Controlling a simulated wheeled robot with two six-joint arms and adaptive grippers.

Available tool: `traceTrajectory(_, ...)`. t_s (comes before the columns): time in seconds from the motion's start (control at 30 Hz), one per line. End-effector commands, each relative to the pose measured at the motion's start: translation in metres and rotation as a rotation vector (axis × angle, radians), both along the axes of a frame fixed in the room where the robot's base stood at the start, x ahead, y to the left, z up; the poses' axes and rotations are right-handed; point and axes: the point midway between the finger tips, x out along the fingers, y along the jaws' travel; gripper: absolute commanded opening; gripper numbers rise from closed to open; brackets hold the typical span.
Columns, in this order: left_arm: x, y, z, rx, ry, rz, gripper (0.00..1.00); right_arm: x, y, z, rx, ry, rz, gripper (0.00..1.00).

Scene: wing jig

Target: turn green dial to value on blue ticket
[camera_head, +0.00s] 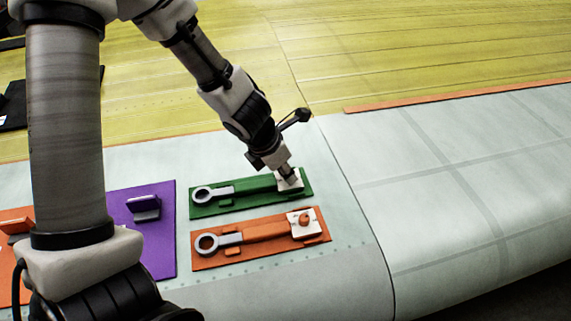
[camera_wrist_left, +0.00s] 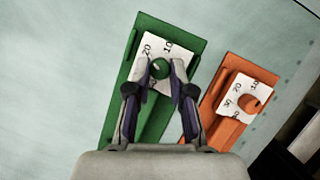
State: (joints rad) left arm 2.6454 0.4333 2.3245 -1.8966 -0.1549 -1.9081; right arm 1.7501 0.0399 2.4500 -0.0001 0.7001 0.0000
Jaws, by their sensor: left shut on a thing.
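The green board (camera_head: 224,206) lies on the pale wing skin, with a grey ring-ended wrench on it and a white dial face (camera_wrist_left: 148,48) at its far end. The face shows the numbers 10 and 20; a third number is partly covered. My left gripper (camera_head: 288,174) reaches down over this face. In the left wrist view its fingertips (camera_wrist_left: 162,70) stand either side of the round green dial (camera_wrist_left: 159,68) and are shut on it. The dial's pointer mark is too small to read surely. No blue ticket shows in either view. My right gripper is not in view.
An orange board (camera_head: 210,262) with a similar wrench and an orange dial (camera_head: 304,219) lies close beside the green one. A purple board (camera_head: 157,247) with a raised holder is to the left. The wing surface to the right (camera_head: 450,200) is clear.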

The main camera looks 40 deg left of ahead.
Motion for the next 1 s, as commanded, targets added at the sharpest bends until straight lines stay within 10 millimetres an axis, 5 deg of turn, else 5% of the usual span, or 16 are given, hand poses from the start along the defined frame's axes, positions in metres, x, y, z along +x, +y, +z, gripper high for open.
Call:
traceTrajectory(0.67,-0.0002,0.0003,-0.0014,-0.001,0.002,-0.083,0.00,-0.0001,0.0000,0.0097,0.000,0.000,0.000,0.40)
traceTrajectory(0.7,-0.0002,0.0003,-0.0013,-0.001,0.002,-0.083,0.25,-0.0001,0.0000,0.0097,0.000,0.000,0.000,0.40)
traceTrajectory(0.77,-0.0002,0.0003,-0.0013,-0.001,0.002,-0.083,0.47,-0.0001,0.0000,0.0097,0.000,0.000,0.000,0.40)
traceTrajectory(1.0,0.0003,0.0005,-0.0005,-0.001,0.000,-0.082,0.47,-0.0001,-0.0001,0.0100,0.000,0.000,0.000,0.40)
